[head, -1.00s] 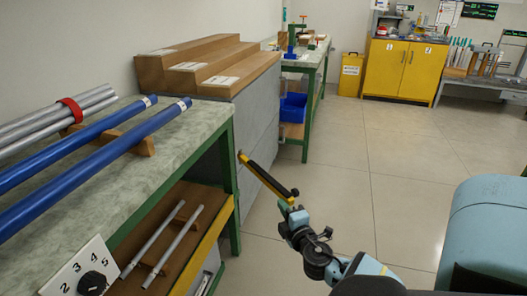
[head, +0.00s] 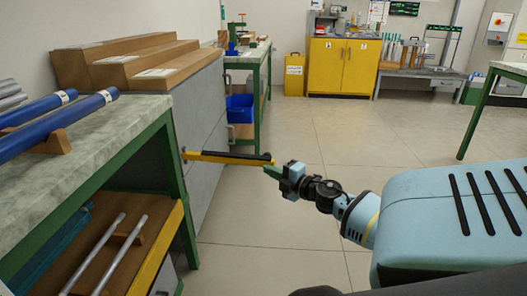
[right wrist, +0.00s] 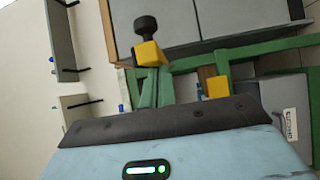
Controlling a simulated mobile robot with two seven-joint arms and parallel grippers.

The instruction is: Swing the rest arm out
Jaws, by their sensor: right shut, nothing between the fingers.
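The rest arm (head: 225,157) is a yellow bar with a black strip on top and a black knob at its free end. In the head view its left end meets the grey cabinet side, and it sticks out to the right over the floor. My right gripper (head: 270,171) is shut with nothing in it, its green fingertips right by the bar's free end. In the right wrist view the yellow end block and black knob (right wrist: 147,50) stand just beyond the green fingers (right wrist: 153,88); whether they touch, I cannot tell. My left gripper is not in view.
Left, a green-framed bench (head: 90,150) carries blue rods (head: 60,125); metal rods (head: 110,250) lie on its lower shelf. Stepped wooden blocks (head: 140,60) top the grey cabinet (head: 200,115). A yellow cabinet (head: 342,65) stands at the back. The floor (head: 420,140) between is clear.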

